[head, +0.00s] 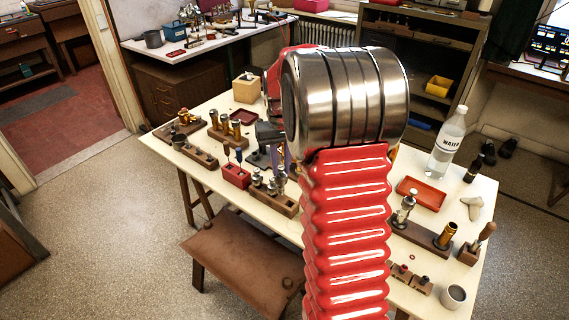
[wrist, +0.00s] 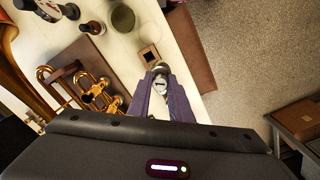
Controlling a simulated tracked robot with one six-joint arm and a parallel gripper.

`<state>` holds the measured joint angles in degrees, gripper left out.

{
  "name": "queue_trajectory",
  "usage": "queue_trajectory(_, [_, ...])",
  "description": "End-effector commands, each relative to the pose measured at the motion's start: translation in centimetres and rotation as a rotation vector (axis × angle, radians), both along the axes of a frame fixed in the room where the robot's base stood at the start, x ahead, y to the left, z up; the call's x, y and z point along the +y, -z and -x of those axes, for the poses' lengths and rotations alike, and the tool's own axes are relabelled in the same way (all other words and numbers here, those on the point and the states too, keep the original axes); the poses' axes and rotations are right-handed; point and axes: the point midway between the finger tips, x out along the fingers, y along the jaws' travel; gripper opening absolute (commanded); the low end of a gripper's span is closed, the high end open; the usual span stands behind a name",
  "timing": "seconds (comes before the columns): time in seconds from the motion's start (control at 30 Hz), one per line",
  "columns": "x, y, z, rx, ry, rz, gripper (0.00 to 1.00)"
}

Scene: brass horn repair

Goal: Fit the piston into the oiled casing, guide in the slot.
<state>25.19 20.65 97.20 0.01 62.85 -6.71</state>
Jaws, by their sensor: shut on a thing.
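My gripper (wrist: 162,88) has purple fingers shut on a silver piston (wrist: 160,75), with its bright round end showing between the fingertips in the wrist view. In the head view my gripper (head: 280,160) is partly hidden behind my own arm, over the middle of the bench, and I cannot make out the piston there clearly. Brass valve casings (wrist: 95,90) on a wooden stand lie left of the fingers in the wrist view, apart from the piston. Which casing is the oiled one, and its slot, I cannot tell.
Wooden racks with metal parts (head: 275,198) and a red box of tools (head: 236,176) stand near the bench's front edge. A red tray (head: 421,192), water bottle (head: 448,138) and metal cup (head: 453,296) are on the right. A square holed block (wrist: 149,57) lies beyond the fingertips.

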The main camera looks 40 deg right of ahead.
Motion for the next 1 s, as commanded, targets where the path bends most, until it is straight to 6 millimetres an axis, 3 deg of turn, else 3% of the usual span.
queue_trajectory(0.5, [1.3,0.6,-0.6,0.001,-0.026,-0.001,0.00])
queue_trajectory(0.7, [2.7,1.1,-1.2,0.001,-0.055,0.000,0.00])
queue_trajectory(0.87, [4.7,1.9,-2.0,-0.001,-0.094,0.000,0.00])
queue_trajectory(1.0, [7.7,3.0,-3.1,-0.004,-0.154,0.001,0.00])
